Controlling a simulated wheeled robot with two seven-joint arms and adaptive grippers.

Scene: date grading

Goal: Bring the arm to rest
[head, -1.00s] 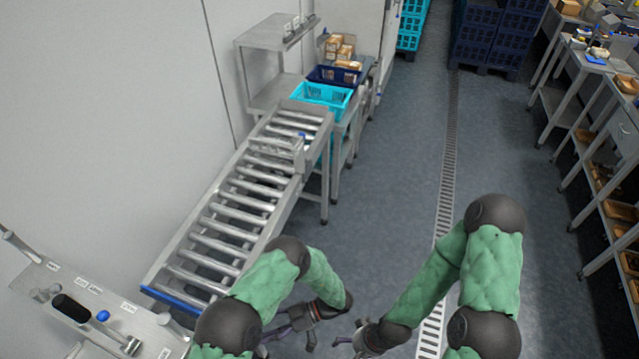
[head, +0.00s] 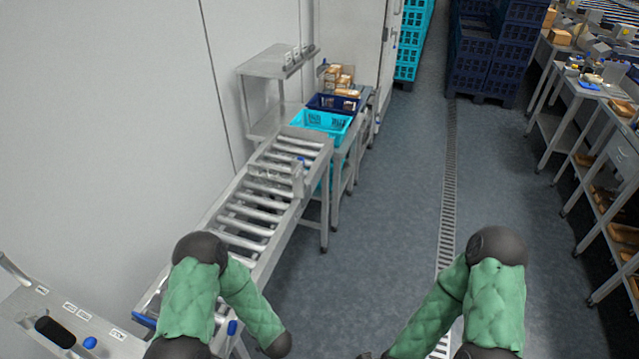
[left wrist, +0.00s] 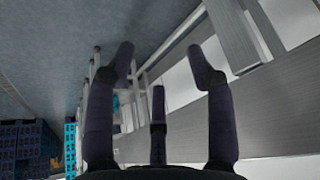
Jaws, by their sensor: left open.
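My left gripper (left wrist: 160,75) shows in the left wrist view with its dark fingers spread apart and nothing between them. Behind the fingers are grey floor and the metal frame and legs of a bench or conveyor. In the head view my left arm, in a green sleeve, is bent beside the roller conveyor (head: 262,203), and its gripper is below the picture's edge. My right arm, also green-sleeved, is bent low at the right of centre. Its gripper is cut off at the bottom edge, so its fingers do not show.
A turquoise crate (head: 322,122) and a dark blue crate (head: 333,104) stand past the conveyor's far end. A steel table (head: 70,318) is at lower left. Stacked dark blue crates (head: 485,60) stand at the back. Shelved benches (head: 590,125) line the right. The middle floor is clear.

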